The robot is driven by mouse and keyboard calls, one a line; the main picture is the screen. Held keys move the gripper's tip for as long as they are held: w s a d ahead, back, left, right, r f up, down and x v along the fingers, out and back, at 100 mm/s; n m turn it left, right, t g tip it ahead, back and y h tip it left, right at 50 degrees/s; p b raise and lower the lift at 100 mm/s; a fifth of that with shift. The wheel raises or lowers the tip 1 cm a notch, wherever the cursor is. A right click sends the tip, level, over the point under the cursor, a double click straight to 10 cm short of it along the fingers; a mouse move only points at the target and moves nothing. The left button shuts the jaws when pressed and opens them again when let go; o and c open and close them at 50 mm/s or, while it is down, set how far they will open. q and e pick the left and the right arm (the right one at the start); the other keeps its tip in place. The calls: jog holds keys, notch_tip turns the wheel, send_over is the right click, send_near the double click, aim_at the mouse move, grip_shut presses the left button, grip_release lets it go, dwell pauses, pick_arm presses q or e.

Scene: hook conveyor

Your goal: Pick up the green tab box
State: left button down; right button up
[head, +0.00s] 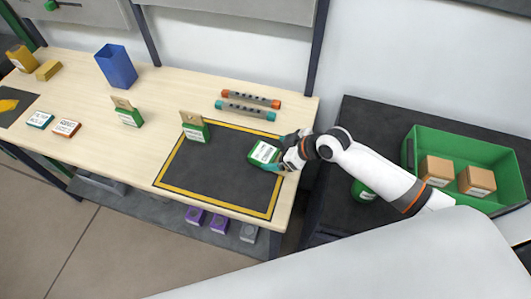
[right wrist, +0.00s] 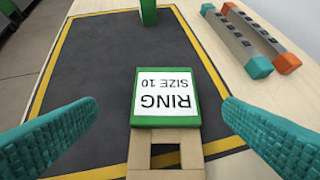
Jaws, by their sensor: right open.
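A green tab box (head: 262,152) lies at the right edge of the black mat. In the right wrist view the green tab box (right wrist: 166,85) shows a white label reading "RING SIZE 10" and a brown cardboard tab with a hole, pointing toward me. My right gripper (head: 273,165) is open at this box. Its teal fingers (right wrist: 160,118) stand to either side of the tab end, with gaps on both sides. A second green tab box (head: 195,132) stands upright on the mat's back edge, and a third (head: 128,116) stands farther left. My left gripper is not in view.
Two grey tubes, with orange ends (head: 250,95) and teal ends (head: 245,110), lie behind the mat (head: 215,170). A blue bin (head: 116,66) stands back left. A green crate (head: 480,152) with brown boxes is at right. The mat's middle is clear.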

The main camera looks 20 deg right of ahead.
aim_at(266, 153)
jog(key=shift+w+a+f, duration=0.2)
jog(key=shift+w+f, duration=0.3)
jog(key=shift+w, duration=0.05)
jog(key=p+x, duration=0.1)
jog(key=x, duration=0.3)
jog(key=shift+f+p, duration=0.1)
jog(key=shift+p, duration=0.25)
jog(key=shift+w+a+f, duration=0.15)
jog(key=shift+w+f, duration=0.2)
jog(key=shift+f, duration=0.05)
jog(key=shift+s, duration=0.1)
jog(key=c, duration=0.5)
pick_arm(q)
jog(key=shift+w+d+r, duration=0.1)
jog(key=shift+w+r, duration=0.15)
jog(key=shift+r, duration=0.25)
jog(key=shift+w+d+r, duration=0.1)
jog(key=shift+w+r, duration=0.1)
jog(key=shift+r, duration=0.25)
pick_arm(e)
jog(key=c, duration=0.7)
jog(key=shift+o, duration=0.2)
jog(key=shift+r, duration=0.15)
